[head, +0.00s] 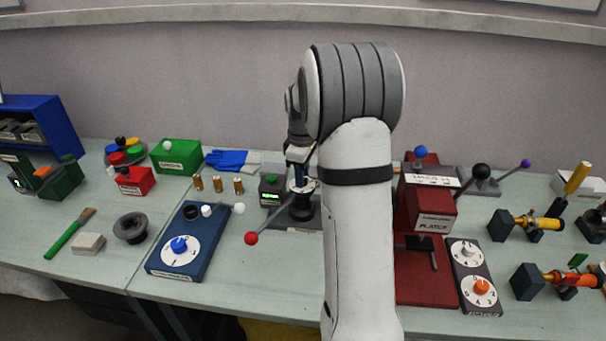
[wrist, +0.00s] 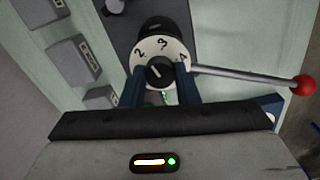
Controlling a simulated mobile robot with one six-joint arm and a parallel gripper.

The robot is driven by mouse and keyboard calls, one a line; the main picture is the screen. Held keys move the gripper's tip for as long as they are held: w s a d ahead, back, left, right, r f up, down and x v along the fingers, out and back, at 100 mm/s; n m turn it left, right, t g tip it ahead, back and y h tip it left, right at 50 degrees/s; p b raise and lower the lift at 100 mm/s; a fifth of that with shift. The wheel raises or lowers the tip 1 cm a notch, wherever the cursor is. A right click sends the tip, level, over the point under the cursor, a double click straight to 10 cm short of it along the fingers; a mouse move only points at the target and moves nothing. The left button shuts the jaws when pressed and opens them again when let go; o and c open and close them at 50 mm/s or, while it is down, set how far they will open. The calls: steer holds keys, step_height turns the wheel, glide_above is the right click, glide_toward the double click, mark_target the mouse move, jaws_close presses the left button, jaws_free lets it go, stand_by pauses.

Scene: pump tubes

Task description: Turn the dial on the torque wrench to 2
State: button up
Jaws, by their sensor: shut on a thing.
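The torque wrench (head: 300,207) stands on the bench with a long lever ending in a red ball (head: 251,238). In the wrist view its white dial face (wrist: 161,47) shows the numbers 2, 3 and 4, and the rest of the face is hidden. The black dial knob (wrist: 159,72) sits at its centre, and its white mark points up and left, roughly toward the 2. My gripper (wrist: 159,80) has its blue fingers shut on the knob, one on each side. In the head view my gripper (head: 299,172) is directly above the wrench, partly hidden by my arm.
A small display box (head: 272,190) stands close left of the wrench. A dark red press (head: 425,220) stands to the right, behind my arm. The lever sticks out toward the bench front.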

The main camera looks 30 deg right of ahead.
steer(key=shift+n, duration=2.2)
steer(key=o, duration=1)
step_height(320, 180, up, 8)
steer(key=shift+f, duration=0.1)
steer(key=shift+s+a, duration=0.1)
